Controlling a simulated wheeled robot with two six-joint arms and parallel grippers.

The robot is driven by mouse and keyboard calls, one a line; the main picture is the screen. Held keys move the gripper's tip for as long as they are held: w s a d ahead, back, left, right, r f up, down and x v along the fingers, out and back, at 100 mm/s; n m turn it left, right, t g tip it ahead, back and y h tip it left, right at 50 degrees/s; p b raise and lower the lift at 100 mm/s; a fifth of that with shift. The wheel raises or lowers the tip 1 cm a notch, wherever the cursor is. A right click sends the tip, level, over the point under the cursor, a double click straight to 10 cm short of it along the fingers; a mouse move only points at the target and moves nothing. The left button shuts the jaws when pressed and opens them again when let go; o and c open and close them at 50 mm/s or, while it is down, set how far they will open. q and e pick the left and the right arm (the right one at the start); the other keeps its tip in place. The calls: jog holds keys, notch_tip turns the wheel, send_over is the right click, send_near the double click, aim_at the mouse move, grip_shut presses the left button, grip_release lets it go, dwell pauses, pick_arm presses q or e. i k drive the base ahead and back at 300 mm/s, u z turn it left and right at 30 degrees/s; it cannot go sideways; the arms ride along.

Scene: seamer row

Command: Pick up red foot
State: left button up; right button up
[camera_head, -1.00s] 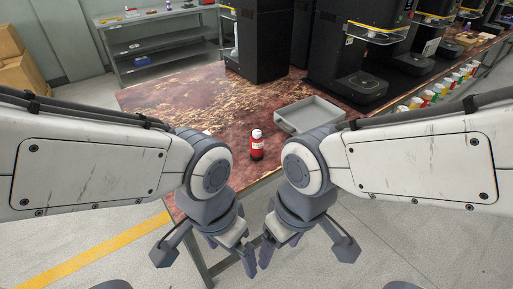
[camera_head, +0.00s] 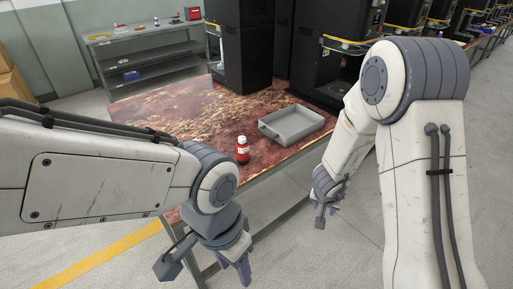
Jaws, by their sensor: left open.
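A small red bottle (camera_head: 242,152) with a white cap and a pale label stands upright on the reddish-brown table (camera_head: 190,115), near its front edge. I see nothing else that looks like a red foot. My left gripper (camera_head: 238,272) is open and empty, pointing down in front of the table edge, below the bottle in the picture and apart from it. My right gripper (camera_head: 322,212) is small in view, right of the bottle, beyond the table's front edge and apart from the bottle. Its finger gap is not clear.
A grey open tray (camera_head: 292,124) lies on the table to the right of the bottle. Tall black machines (camera_head: 240,50) stand along the back. A grey shelf bench (camera_head: 150,40) stands at the rear left. The table's left part is clear.

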aim_at(242, 150)
jog(key=u, duration=0.2)
jog(key=i, duration=1.05)
jog(key=u, duration=0.5)
